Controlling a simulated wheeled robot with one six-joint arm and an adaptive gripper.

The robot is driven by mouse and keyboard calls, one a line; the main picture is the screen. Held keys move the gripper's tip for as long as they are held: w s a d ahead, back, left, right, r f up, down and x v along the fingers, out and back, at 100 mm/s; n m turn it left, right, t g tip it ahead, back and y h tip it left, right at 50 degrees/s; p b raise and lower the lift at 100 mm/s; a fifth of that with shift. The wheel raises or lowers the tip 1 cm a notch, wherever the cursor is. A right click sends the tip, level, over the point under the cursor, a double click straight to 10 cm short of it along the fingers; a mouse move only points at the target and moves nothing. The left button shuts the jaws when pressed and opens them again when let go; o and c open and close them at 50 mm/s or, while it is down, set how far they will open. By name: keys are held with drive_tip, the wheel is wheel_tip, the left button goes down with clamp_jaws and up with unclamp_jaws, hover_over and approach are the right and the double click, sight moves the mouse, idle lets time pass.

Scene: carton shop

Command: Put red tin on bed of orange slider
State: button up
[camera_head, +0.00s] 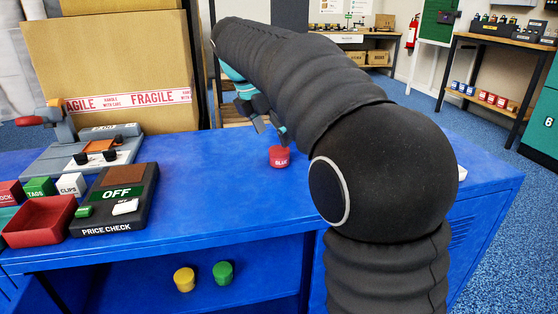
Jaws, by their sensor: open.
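A small red tin (279,157) with white lettering that seems to read BLUE stands upright on the blue bench top. My gripper (270,128) is open just above and behind-left of the tin, pointing down. It appears apart from the tin, and part of it is hidden behind my arm. A grey device (62,160) with an orange piece (101,146) and black knobs sits at the left of the bench. It may be the orange slider; its bed is hard to make out.
A price check box (117,202) reading OFF, a red tray (42,222) and small labelled boxes (40,187) crowd the left. A large carton (120,65) stands behind. Yellow (184,280) and green (223,273) tins sit on the shelf below. The bench middle is clear.

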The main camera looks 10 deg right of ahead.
sight(278, 150)
drive_tip(key=shift+b+x, duration=0.75)
drive_tip(key=shift+x, duration=2.5)
drive_tip(key=shift+a, duration=0.2)
drive_tip(key=shift+c, duration=0.3)
drive_tip(key=c, duration=1.4)
drive_tip(key=shift+r, duration=0.1)
